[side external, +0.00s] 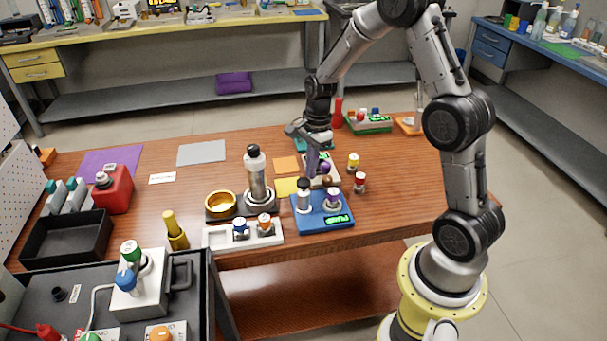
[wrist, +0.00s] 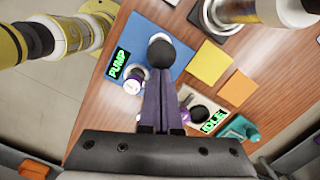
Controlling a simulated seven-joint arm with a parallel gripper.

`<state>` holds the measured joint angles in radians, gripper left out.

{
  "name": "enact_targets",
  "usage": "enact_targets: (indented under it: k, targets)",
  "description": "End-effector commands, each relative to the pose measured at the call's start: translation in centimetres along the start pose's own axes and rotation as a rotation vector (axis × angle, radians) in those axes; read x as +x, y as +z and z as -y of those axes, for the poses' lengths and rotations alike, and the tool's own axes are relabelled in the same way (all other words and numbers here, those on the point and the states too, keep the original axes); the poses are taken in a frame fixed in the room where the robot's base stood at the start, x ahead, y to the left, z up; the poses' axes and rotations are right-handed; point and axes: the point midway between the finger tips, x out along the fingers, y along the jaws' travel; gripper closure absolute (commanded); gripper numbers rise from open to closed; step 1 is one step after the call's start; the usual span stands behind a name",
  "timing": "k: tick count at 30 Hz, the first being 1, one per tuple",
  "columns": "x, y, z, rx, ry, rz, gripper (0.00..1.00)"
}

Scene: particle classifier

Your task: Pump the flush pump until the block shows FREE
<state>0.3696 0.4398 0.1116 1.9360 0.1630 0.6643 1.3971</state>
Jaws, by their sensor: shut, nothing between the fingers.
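The flush pump looks to be the blue block (side external: 322,223) with a dark-topped plunger (side external: 304,196) and a vial with a purple cap (side external: 333,198) on top. Its green display (side external: 338,220) reads PUMP in the wrist view (wrist: 118,63). In the wrist view the plunger's round black knob (wrist: 160,52) sits just beyond my fingertips. My gripper (side external: 312,174) is shut and empty, pointing down above and behind the plunger in the side view; it also shows in the wrist view (wrist: 165,72). Whether the fingers touch the knob I cannot tell.
A pale block (wrist: 190,95) with an IDLE display stands beside the blue block. A tall bottle on a dark stand (side external: 257,180), a gold bowl (side external: 221,204) and a white rack (side external: 243,236) are to the left.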

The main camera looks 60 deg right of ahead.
Motion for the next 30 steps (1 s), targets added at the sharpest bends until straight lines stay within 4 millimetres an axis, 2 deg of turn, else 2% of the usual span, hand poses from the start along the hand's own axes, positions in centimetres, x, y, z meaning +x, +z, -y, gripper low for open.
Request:
enact_targets:
  k: [1, 4, 12, 16, 20, 30]
  targets:
    - [-0.2, -0.8, -0.1, 0.005, 0.003, -0.001, 1.00]
    - [-0.5, -1.4, -0.1, 0.001, 0.002, -0.001, 1.00]
    - [-0.7, -1.3, 0.0, 0.000, 0.001, 0.000, 1.00]
    - [-1.6, -1.3, 0.0, 0.000, -0.001, 0.000, 1.00]
    - [-3.8, -1.3, 0.1, 0.001, -0.005, 0.000, 1.00]
    - [-11.0, -1.4, 0.1, 0.000, -0.003, -0.001, 1.00]
